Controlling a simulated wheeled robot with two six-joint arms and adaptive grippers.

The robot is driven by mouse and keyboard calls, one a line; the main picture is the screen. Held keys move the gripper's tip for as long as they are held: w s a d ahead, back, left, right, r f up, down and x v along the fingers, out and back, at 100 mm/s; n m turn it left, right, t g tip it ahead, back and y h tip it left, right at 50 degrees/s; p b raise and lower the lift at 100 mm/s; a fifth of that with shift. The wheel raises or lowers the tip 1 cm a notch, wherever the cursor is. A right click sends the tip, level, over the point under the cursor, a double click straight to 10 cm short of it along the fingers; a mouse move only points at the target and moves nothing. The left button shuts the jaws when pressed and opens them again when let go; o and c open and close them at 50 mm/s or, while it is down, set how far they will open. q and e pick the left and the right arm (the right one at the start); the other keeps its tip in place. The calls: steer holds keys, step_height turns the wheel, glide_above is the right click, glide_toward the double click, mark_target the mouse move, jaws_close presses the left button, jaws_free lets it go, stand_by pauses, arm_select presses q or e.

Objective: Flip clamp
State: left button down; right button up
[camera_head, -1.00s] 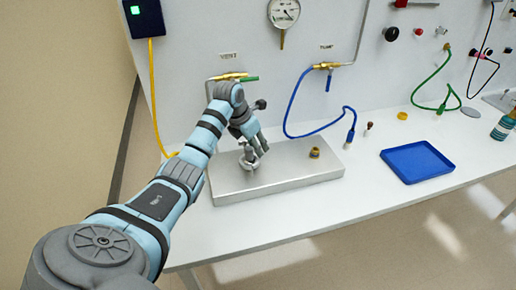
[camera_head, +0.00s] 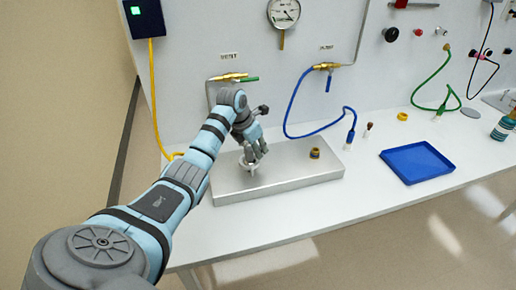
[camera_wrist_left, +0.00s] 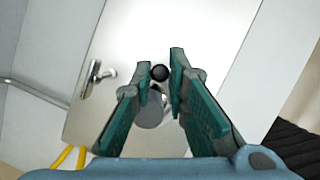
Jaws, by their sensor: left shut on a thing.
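A small metallic clamp (camera_head: 249,169) stands on the left part of the flat silver block (camera_head: 295,177) on the white bench. My left gripper (camera_head: 254,156) is right above it, pointing down, and hides most of it. In the left wrist view a black ball knob (camera_wrist_left: 160,73) sits between the fingertips of my left gripper (camera_wrist_left: 160,68), with a round grey part (camera_wrist_left: 150,112) behind it. The fingers are shut on the knob. How far the clamp is tilted is hidden. My right gripper is not in view.
A yellow-brown fitting (camera_head: 315,153) stands on the block's right part. A blue tray (camera_head: 416,163) lies on the bench to the right. A blue hose (camera_head: 291,112) hangs from the wall panel behind. The bench's front right is clear.

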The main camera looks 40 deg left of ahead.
arm_select(q)
steer(key=shift+d+m, duration=0.1)
steer(key=shift+m, duration=0.2)
steer(key=m, duration=0.1)
steer(key=d+m+h, duration=0.1)
steer(key=shift+w+m+g+b, duration=0.1)
steer(key=shift+m+g+b, duration=0.2)
steer(key=shift+m+b, duration=0.1)
steer(key=m, duration=0.1)
steer(key=d+m+h+b, duration=0.1)
steer(key=m, duration=0.1)
steer(key=shift+d+f+g+h, duration=0.1)
steer(key=shift+d+g+h, duration=0.1)
steer(key=shift+g+h, duration=0.15)
steer(key=m+b, duration=0.1)
steer(key=m, duration=0.1)
steer(key=s+d+m+g+b, duration=0.1)
steer(key=m+b, duration=0.1)
steer(key=shift+s+d+m+g+h, duration=0.1)
steer(key=shift+d+m+g+h, duration=0.15)
steer(key=shift+m+h, duration=0.15)
steer(key=shift+s+d+m+g+b, duration=0.15)
steer(key=shift+s+m+g+b, duration=0.2)
steer(key=shift+m, duration=0.3)
steer(key=shift+s+d+m+g+b, duration=0.1)
steer(key=shift+m+g+b, duration=0.05)
steer(key=shift+m+b, duration=0.4)
steer(key=c, duration=1.6)
jaws_free()
